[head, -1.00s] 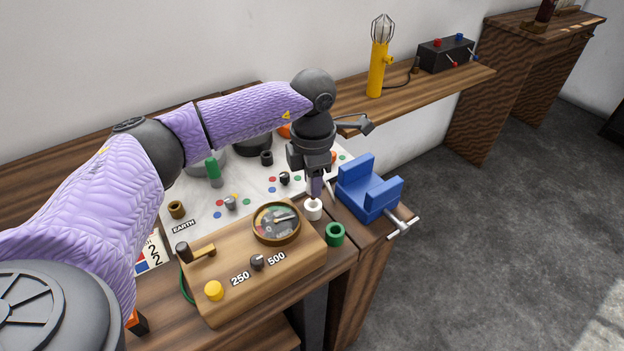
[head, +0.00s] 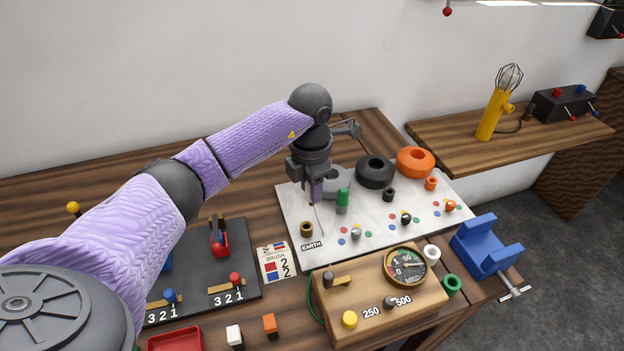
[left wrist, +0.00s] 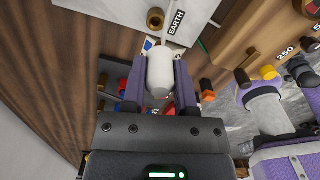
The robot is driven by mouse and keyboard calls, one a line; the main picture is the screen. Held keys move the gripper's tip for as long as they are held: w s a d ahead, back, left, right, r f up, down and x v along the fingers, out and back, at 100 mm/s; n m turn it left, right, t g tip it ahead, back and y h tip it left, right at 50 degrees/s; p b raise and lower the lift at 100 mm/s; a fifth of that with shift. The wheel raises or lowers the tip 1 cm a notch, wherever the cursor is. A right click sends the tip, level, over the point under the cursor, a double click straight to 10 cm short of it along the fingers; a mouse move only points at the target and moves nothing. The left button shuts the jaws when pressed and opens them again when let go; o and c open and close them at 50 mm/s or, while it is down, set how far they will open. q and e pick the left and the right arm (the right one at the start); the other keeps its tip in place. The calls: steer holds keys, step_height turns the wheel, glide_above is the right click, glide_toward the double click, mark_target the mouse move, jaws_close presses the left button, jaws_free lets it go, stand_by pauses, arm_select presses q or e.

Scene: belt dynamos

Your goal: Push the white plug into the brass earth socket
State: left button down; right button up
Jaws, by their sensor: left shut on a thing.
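My left gripper (head: 316,196) is shut on the white plug (left wrist: 160,72), which shows between the two purple fingers in the left wrist view. A thin pale pin extends from the plug's far end. In the head view the plug is mostly hidden by the gripper. The brass earth socket (head: 306,229) stands on the marble board beside the EARTH label, just below and slightly left of the gripper. It also shows in the left wrist view (left wrist: 155,18), slightly left of the pin's line. The plug appears apart from the socket. My right gripper is not in view.
A green-topped plug (head: 343,199) stands close to the right of the gripper. A white ring-shaped socket (head: 432,252) and a green one (head: 451,285) sit right of the meter box (head: 380,300). A blue vise (head: 487,247) is at the right. A brush card (head: 275,262) lies left of the board.

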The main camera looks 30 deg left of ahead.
mark_target(306, 197)
arm_select(q)
steer(key=shift+s+a+r, duration=0.1)
steer(key=shift+s+a, duration=0.2)
steer(key=shift+a, duration=0.25)
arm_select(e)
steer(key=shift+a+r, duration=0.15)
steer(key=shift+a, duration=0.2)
arm_select(q)
steer(key=shift+d, duration=0.1)
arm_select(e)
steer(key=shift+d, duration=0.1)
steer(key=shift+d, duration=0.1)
arm_select(q)
steer(key=shift+f, duration=0.3)
step_height(306, 197, down, 5)
steer(key=b, duration=0.4)
steer(key=shift+f, duration=0.15)
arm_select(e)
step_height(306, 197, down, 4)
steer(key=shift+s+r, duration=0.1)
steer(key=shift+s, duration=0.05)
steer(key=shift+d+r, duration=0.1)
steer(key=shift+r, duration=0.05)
